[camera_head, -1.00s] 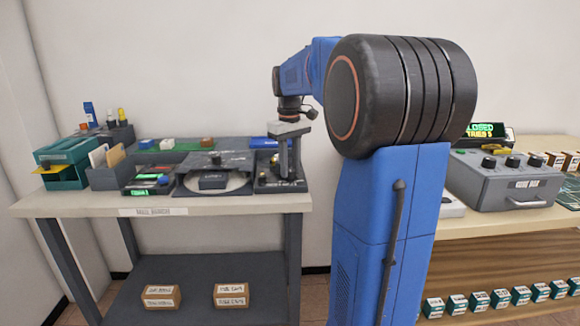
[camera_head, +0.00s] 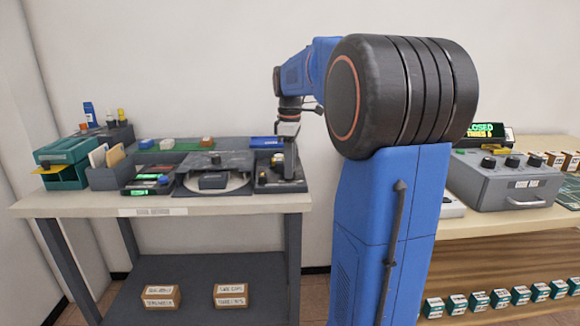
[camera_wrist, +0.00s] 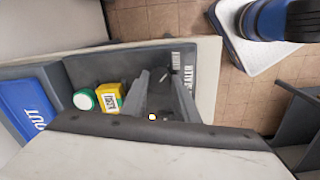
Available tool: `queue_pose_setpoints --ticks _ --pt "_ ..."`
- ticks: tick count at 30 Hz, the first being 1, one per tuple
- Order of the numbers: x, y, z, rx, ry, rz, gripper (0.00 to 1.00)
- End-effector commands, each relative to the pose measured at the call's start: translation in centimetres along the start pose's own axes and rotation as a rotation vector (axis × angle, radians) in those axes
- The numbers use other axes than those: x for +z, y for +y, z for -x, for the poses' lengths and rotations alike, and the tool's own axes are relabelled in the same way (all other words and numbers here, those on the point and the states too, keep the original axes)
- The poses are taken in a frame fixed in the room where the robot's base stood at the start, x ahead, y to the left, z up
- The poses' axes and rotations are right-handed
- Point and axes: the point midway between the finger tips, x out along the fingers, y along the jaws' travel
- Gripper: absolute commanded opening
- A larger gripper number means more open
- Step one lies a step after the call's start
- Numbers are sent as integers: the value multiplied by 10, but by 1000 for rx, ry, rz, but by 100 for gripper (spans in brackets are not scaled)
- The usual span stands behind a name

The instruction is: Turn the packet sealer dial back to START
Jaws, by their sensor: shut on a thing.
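The packet sealer (camera_head: 270,187) is a dark unit at the right end of the grey bench. In the wrist view its dark top (camera_wrist: 90,65) shows, with white lettering that reads partly "SEALER". My gripper (camera_head: 290,174) points straight down onto the sealer's right part. In the wrist view my gripper (camera_wrist: 160,78) has its two grey fingers on either side of a small spot on the sealer top. It is shut on the dial, which is mostly hidden between the fingers. The dial's pointer and the START mark cannot be made out.
A round plate unit (camera_head: 212,182) stands just left of the sealer. A blue OUT tray (camera_wrist: 28,108) lies beyond. A grey box (camera_head: 505,180) stands on the right-hand counter.

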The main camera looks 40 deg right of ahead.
Motion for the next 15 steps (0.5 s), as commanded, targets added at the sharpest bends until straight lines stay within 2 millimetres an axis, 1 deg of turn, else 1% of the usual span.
queue_pose_setpoints --ticks 15 --pt "0 0 1 2 1 29 5"
